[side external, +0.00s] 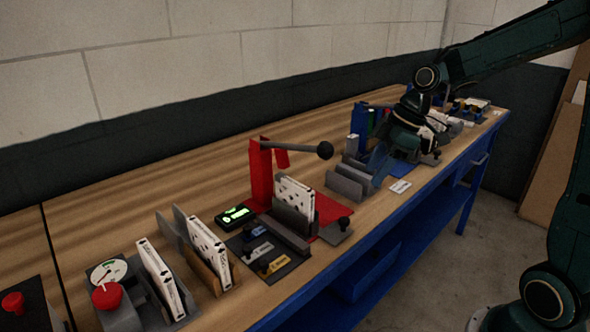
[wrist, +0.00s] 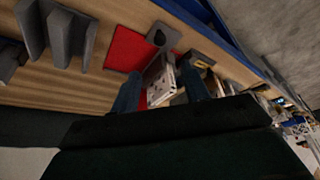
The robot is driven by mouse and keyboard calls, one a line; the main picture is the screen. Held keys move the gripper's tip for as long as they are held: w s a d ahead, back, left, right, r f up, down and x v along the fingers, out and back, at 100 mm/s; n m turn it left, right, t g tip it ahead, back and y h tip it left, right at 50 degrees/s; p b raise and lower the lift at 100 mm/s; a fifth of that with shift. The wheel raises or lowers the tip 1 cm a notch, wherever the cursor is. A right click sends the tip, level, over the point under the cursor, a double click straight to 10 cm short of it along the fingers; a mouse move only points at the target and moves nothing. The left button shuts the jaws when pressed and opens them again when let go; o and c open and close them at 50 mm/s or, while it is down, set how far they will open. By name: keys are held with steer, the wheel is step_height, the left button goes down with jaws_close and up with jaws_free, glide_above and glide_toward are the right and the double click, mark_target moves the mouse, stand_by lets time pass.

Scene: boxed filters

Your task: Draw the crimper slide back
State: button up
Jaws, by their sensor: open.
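The red crimper (side external: 262,175) stands on the bench in the side view, with a dark ball-ended lever on top. A white boxed filter (side external: 294,193) stands upright in its grey holder. The slide's grey plate with a black knob (side external: 343,225) sits at the crimper's front edge; the knob also shows in the wrist view (wrist: 158,38). My gripper (side external: 404,152) is to the right of the crimper, low over the bench and clear of the knob. In the wrist view its fingers (wrist: 160,92) are apart, with a white box seen between them; no contact is visible.
Grey upright plates (side external: 347,183) stand between the crimper and my gripper. The bench's blue front edge (side external: 375,220) is close to the knob.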

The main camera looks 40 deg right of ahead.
mark_target(345, 219)
steer(key=shift+a+f, duration=0.1)
steer(key=shift+f, duration=0.1)
steer(key=x, duration=1.3)
steer(key=shift+w+f, duration=0.1)
steer(key=shift+f, duration=0.1)
jaws_close()
